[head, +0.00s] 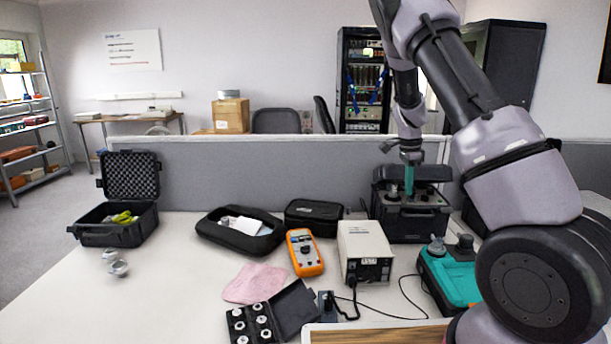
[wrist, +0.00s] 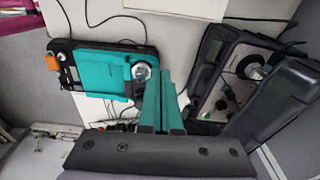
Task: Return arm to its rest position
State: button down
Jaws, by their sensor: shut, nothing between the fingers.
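My gripper (head: 409,182) has teal fingers and points down in the head view. It appears at the black case with the calibrator panel (head: 412,222) at the back right of the table; whether it touches the case is unclear. In the wrist view, the fingers of my gripper (wrist: 161,88) are together with nothing between them. There the teal device (wrist: 104,72) lies to their left and the open black case (wrist: 222,85) to their right. My arm is raised and reaches in from the right of the head view.
A beige box instrument (head: 363,250), an orange multimeter (head: 304,252), a pink cloth (head: 256,283) and an open weight case (head: 286,312) fill the middle of the table. The teal device (head: 450,275) has knobs on top. A grey partition (head: 250,172) stands behind. The left front table is clear.

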jog(key=s+a+r+n+t+y, duration=0.2)
jog(key=s+a+r+n, duration=0.1)
jog(key=s+r, duration=0.55)
jog(key=s+a+r+n+t+y, duration=0.15)
jog(key=s+a+r+n, duration=0.35)
jog(key=r, duration=0.7)
jog(key=s+r+n+t, duration=0.1)
jog(key=s+r+n, duration=0.2)
jog(key=s, duration=0.6)
jog(key=s+a+r+n+t, duration=0.1)
jog(key=s+r, duration=0.3)
jog(key=s, duration=0.5)
jog(key=shift+s+n+t, duration=0.2)
jog(key=shift+n+t, duration=0.55)
jog(key=shift+n, duration=0.15)
